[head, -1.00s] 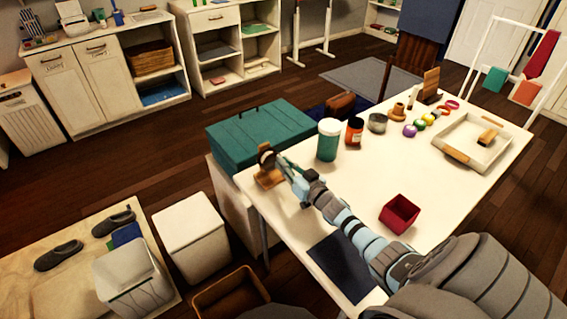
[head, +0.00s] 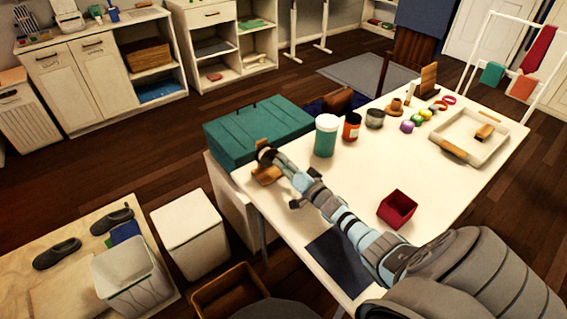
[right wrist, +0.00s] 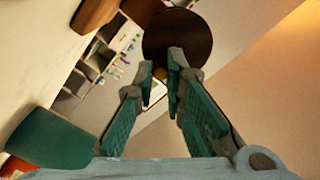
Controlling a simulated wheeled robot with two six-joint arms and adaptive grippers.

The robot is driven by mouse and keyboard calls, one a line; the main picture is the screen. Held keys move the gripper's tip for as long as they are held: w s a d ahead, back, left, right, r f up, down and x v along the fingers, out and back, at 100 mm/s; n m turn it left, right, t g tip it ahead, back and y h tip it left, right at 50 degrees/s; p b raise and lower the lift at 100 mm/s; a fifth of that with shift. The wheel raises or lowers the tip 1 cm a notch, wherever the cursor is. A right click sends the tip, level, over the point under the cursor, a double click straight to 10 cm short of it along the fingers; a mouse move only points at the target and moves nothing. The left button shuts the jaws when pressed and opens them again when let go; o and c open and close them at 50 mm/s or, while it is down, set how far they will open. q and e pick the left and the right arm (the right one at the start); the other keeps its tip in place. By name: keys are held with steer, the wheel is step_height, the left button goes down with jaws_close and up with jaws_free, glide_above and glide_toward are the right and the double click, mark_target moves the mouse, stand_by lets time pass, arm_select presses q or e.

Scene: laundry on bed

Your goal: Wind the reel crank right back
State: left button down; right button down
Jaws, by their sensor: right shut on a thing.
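The reel (head: 267,176) stands at the table's near left corner, a small wooden stand with a dark round part. In the right wrist view a dark brown disc (right wrist: 177,30) of the reel lies just beyond my fingertips. My right gripper (head: 272,158) reaches across the table to the reel. Its two teal fingers (right wrist: 160,72) close on the reel crank, which is mostly hidden by the fingertips. The exact grip is hard to make out. My left gripper is not in view.
A teal jar with a white lid (head: 326,136) and an orange jar (head: 351,127) stand close beyond the gripper. A teal chest (head: 258,135) is behind the reel. A tray (head: 473,160) lies farther right.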

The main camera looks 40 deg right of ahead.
steer(key=shift+f, duration=0.1)
stand_by(0.3)
steer(key=c, duration=1.6)
jaws_free()
steer(key=shift+c, duration=0.2)
steer(key=s, duration=1.2)
steer(key=shift+a, duration=0.2)
